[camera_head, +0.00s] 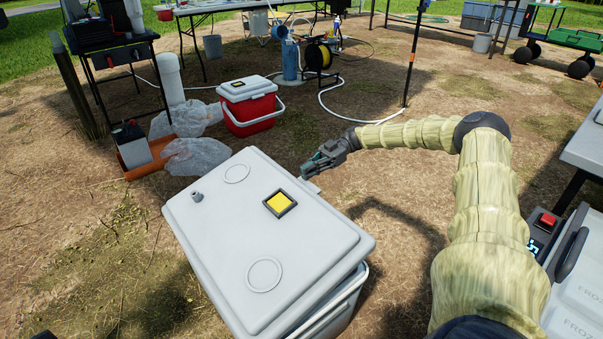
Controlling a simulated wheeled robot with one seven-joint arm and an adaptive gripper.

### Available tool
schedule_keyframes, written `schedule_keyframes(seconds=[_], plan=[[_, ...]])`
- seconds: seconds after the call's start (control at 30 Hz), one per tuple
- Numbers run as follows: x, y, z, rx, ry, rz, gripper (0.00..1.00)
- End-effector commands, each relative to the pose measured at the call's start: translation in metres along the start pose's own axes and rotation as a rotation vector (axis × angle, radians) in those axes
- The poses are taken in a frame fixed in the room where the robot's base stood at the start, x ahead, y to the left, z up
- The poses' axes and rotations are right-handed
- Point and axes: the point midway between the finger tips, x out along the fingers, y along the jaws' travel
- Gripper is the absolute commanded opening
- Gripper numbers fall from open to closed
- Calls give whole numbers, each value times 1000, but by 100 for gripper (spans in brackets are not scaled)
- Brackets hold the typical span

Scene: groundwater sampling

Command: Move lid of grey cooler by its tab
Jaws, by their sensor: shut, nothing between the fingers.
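The grey cooler (340,316) stands on the ground in the lower middle of the head view. Its pale grey lid (225,225) lies on top and covers the opening; a gap or step shows between lid and body at the near right corner. The lid carries a yellow square (280,203) in a dark frame, two ring marks and a small grey knob (197,196). A small tab (311,187) sticks out from the lid's right edge. My gripper (306,174) is shut and empty, just above and beside this tab; I cannot tell whether it touches.
A red cooler with a white lid (247,88) stands behind. Plastic bags (195,155) and an orange tray (150,160) lie at the left. A white case (580,290) is at the lower right. Bare ground right of the grey cooler is free.

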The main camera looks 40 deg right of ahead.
Motion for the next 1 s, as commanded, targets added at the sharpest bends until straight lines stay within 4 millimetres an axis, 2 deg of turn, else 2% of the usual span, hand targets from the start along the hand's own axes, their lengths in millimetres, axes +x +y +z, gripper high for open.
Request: schedule_keyframes(seconds=[0.03, 0.4, 0.7, 1.0], plan=[[0, 0, 18, 1, -1, 2, 0], [-7, -2, 79, 2, -3, 4, 0], [-5, -2, 114, 2, -5, 2, 0], [-3, -2, 135, 6, -6, 1, 0]])
